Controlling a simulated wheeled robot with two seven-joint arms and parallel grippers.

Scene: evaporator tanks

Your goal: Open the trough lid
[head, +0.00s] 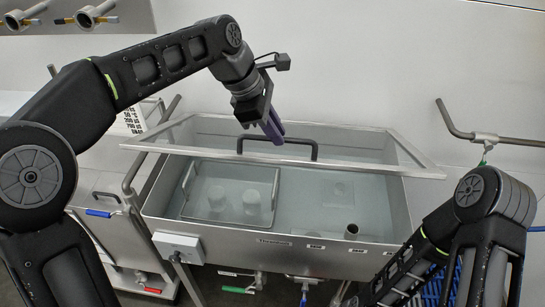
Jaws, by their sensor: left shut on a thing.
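The trough (225,237) is a steel tank in the middle of the head view. Its lid (385,169) is a clear panel in a metal frame. The lid's front edge stands well above the trough's front rim, so the lid is tilted partly open. A dark bar handle (305,143) sits on the lid's front edge. The fingers hide part of the handle. My right arm is at the lower right; its gripper is not in view.
Inside the trough are a wire-framed tray (207,212) with two white cylinders (251,201) and a short pipe (351,231). A grey box (178,247) is on the front left corner. A wall pipe (490,138) is at the right. Valves (304,288) hang below.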

